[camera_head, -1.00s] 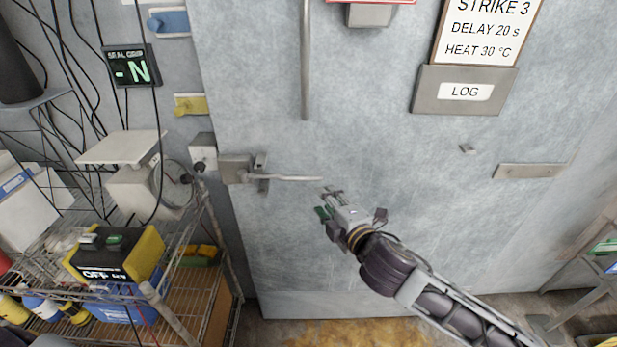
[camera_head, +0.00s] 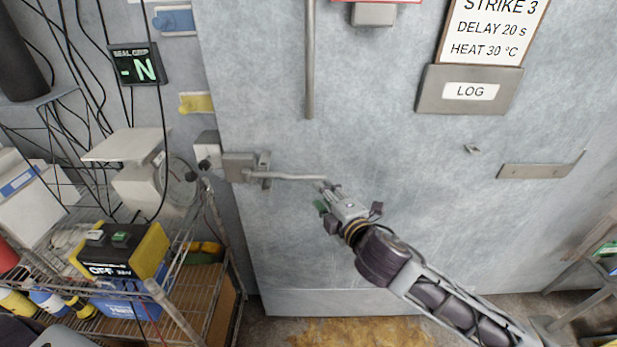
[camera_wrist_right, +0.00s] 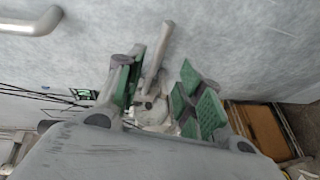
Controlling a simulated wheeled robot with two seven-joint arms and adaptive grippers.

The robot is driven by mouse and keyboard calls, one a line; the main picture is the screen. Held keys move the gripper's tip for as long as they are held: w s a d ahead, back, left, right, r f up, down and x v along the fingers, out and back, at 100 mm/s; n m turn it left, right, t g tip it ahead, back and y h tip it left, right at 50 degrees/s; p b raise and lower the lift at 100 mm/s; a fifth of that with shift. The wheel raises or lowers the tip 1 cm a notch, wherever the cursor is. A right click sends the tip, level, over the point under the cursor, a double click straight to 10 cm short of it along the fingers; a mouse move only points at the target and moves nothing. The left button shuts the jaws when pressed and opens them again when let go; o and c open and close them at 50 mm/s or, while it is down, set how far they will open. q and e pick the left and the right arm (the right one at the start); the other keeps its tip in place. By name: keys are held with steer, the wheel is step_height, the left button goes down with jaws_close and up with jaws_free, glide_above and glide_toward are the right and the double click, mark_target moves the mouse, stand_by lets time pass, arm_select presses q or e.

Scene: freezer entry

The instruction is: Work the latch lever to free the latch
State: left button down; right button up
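The latch lever (camera_head: 295,177) is a thin grey bar running roughly level to the right from the latch body (camera_head: 240,167) at the freezer door's left edge. My right gripper (camera_head: 326,187) is at the lever's free end, its fingers pointing up and left. In the right wrist view, the lever (camera_wrist_right: 156,55) shows between the green-padded fingers of this gripper (camera_wrist_right: 160,95), with a gap visible beside it. The fingers are open; contact cannot be told. My left gripper is in neither view.
A vertical door handle (camera_head: 309,60) stands above the lever. A wire rack (camera_head: 190,300) with a yellow-black box (camera_head: 122,255) is at the left. The seal display (camera_head: 137,65) shows "-N". A grey LOG holder (camera_head: 468,90) is on the door. The door face around the lever is mostly clear.

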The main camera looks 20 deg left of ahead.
mark_target(310, 179)
steer(key=shift+p+x, duration=0.7)
steer(key=shift+x, duration=4.95)
steer(key=shift+c, duration=0.2)
jaws_close()
